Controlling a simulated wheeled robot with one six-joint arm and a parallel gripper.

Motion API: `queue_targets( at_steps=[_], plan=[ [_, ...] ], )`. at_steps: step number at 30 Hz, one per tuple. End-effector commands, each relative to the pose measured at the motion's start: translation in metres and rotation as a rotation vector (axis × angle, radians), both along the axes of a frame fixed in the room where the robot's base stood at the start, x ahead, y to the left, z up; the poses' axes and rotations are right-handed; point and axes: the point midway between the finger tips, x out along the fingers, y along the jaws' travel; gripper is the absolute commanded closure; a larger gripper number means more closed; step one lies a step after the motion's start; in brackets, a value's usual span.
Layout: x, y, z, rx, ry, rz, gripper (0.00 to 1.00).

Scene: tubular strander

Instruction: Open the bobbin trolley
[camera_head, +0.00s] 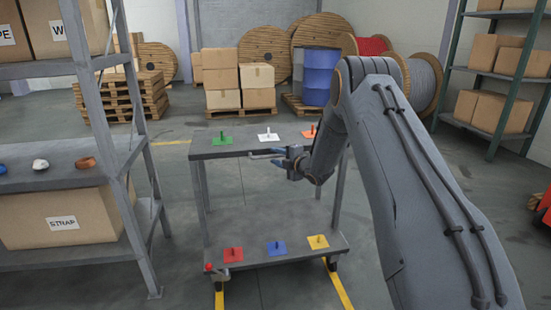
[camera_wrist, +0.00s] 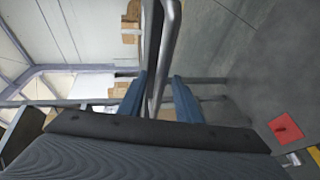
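The bobbin trolley (camera_head: 215,150) is a grey two-tier frame at the middle of the head view. Coloured plates with small pegs sit on both tiers: green, white and orange above, red, blue and yellow below. A grey bar handle (camera_head: 263,154) sticks out at the upper tier's front edge. My gripper (camera_head: 281,160) is at the right part of this handle. In the wrist view my gripper (camera_wrist: 160,77) has its two blue fingers apart. The grey handle bar (camera_wrist: 171,40) runs between them, with gaps visible on both sides. The fingers' contact with the bar is not visible.
A shelf rack (camera_head: 105,120) with boxes stands close at the left. Another rack (camera_head: 510,95) stands at the right. Pallets with boxes (camera_head: 240,80), a blue drum (camera_head: 320,75) and cable reels are behind. Floor around the trolley is mostly clear, with yellow lines (camera_head: 339,290).

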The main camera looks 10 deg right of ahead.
Motion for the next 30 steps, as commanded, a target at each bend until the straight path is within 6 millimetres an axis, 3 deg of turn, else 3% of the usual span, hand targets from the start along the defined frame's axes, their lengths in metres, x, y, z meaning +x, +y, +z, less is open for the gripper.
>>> queue_targets(
  at_steps=[10, 16, 25, 30],
  plan=[
    [0.005, 0.002, -0.001, 0.0, 0.001, 0.0, 0.69],
    [0.005, 0.002, -0.001, 0.001, 0.001, 0.0, 1.0],
    [0.004, 0.0, -0.001, 0.0, 0.001, -0.002, 1.0],
    [-0.003, -0.013, -0.001, 0.001, 0.004, -0.014, 1.0]
  ],
)
